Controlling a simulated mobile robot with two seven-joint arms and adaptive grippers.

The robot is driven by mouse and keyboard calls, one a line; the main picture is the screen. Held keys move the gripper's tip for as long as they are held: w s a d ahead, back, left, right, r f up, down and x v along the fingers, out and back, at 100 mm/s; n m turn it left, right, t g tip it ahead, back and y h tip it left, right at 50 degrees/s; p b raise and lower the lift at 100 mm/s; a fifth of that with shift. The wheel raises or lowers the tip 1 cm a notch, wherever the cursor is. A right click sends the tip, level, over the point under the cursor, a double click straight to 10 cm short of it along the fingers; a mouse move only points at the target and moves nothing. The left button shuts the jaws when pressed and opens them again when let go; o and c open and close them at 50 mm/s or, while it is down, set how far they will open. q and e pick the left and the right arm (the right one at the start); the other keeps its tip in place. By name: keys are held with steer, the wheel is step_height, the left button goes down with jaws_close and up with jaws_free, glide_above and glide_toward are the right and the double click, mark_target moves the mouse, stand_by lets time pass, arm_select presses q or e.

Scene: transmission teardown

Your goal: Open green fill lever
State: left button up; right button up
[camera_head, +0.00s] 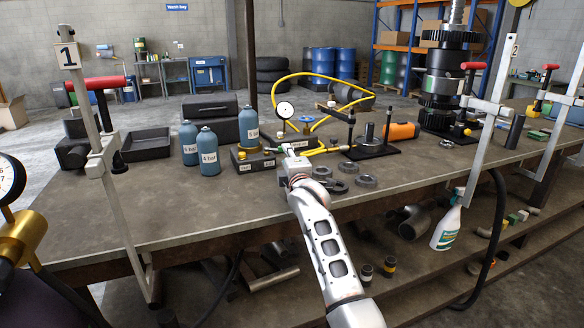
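A small green piece, which looks like the green fill lever (281,146), shows at the tip of my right gripper. It sits beside the dark labelled block (252,163) on the workbench. My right gripper (288,152) reaches in from the front and is at or just beside the green piece. The fingers are small and partly hidden by the wrist, so I cannot tell whether they touch it or how far apart they are. My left gripper is not in view.
The workbench (180,205) holds a dial gauge (285,109), a yellow hose (262,92), blue-grey bottles (208,152) and loose dark rings (365,181) near my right gripper. A clamp (99,165) stands at left. The front left bench top is clear.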

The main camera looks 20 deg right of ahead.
steer(key=s, duration=0.7)
steer(key=shift+s+a, duration=0.15)
steer(key=shift+a, duration=0.1)
